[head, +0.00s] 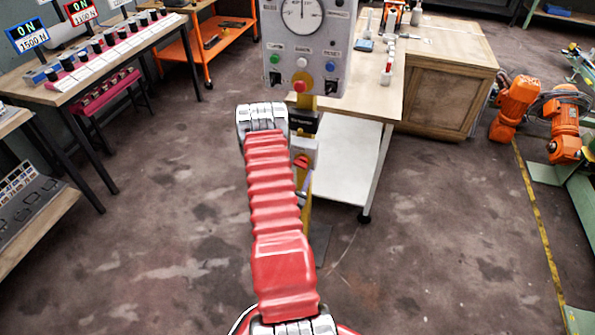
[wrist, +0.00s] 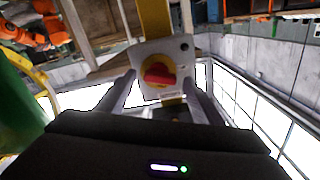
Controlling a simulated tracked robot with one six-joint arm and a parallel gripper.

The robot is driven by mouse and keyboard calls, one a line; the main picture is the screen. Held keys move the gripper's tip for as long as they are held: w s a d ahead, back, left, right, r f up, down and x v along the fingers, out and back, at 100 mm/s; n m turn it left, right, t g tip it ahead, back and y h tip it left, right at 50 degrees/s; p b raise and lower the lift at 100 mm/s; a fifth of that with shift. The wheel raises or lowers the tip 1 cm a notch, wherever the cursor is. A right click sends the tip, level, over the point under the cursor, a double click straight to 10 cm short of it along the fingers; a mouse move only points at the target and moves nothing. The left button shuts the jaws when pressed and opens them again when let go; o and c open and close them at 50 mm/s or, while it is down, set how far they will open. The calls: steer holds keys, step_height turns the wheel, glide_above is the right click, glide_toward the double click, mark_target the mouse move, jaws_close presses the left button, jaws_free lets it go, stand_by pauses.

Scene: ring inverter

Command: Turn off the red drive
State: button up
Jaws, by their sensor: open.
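A red rotary knob on a yellow disc (wrist: 158,75) sits on a light switch plate in the wrist view. The knob also shows in the head view (head: 301,161), on a yellow post beside my arm. My gripper (wrist: 160,92) is open, its two grey fingers either side of the knob in the picture; nothing is held. I cannot tell whether they touch it. In the head view my arm hides the gripper. A red display (head: 80,12) reads ON above a figure that looks like 1100 N, at the upper left. A blue display (head: 28,36) beside it reads ON, 1500 N.
A grey control panel (head: 304,45) with a dial gauge, coloured buttons and a red mushroom button stands above the knob. A workbench (head: 75,85) stands at left. Orange robot arms (head: 517,105) are at right. Floor is clear around my arm.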

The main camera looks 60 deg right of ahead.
steer(key=shift+d, duration=0.4)
steer(key=c, duration=1)
steer(key=shift+c, duration=0.2)
steer(key=shift+n, duration=0.3)
steer(key=shift+f+n, duration=0.1)
steer(key=shift+n, duration=1.8)
steer(key=o, duration=1)
